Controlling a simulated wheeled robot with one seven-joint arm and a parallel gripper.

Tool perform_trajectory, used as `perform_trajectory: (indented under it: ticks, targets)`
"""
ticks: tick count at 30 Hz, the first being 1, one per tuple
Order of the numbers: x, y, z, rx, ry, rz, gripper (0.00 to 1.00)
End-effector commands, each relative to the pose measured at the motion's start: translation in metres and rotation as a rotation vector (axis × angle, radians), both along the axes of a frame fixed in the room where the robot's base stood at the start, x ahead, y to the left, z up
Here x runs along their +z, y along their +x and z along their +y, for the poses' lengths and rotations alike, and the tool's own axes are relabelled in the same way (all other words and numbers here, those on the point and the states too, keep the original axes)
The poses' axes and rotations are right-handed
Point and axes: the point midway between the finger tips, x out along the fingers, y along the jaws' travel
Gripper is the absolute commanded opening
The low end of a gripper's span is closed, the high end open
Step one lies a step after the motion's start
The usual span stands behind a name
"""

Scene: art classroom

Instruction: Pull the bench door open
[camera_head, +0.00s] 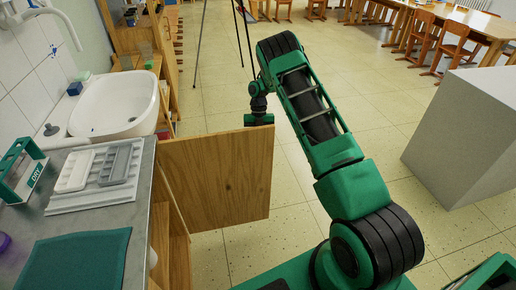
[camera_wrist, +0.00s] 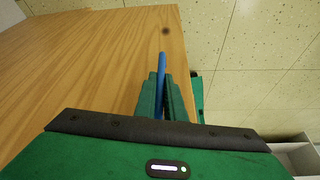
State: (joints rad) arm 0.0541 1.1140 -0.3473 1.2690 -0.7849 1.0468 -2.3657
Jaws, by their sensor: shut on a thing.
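The bench door (camera_head: 222,178) is a flat wooden panel that stands swung out from the bench (camera_head: 165,235), with the opening of the cabinet showing behind it. My gripper (camera_head: 259,119) is at the door's top outer corner, far from the hinge side. The exact contact is partly hidden by the fingers.
The worktop holds a grey tray (camera_head: 99,167), a teal mat (camera_head: 75,262) and a green rack (camera_head: 20,170). A white sink (camera_head: 118,103) stands beyond it. A grey block (camera_head: 462,135) stands at the right. The tiled floor between is mostly clear.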

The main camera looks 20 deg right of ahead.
Motion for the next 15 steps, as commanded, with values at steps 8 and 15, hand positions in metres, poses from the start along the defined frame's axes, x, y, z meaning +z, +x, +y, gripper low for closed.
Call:
perform_trajectory:
  ticks: [8,15]
  targets:
    - [0.0,0.0,0.002,0.002,0.013,-0.004,0.28]
    - [0.0,-0.001,-0.004,-0.005,0.009,-0.003,0.28]
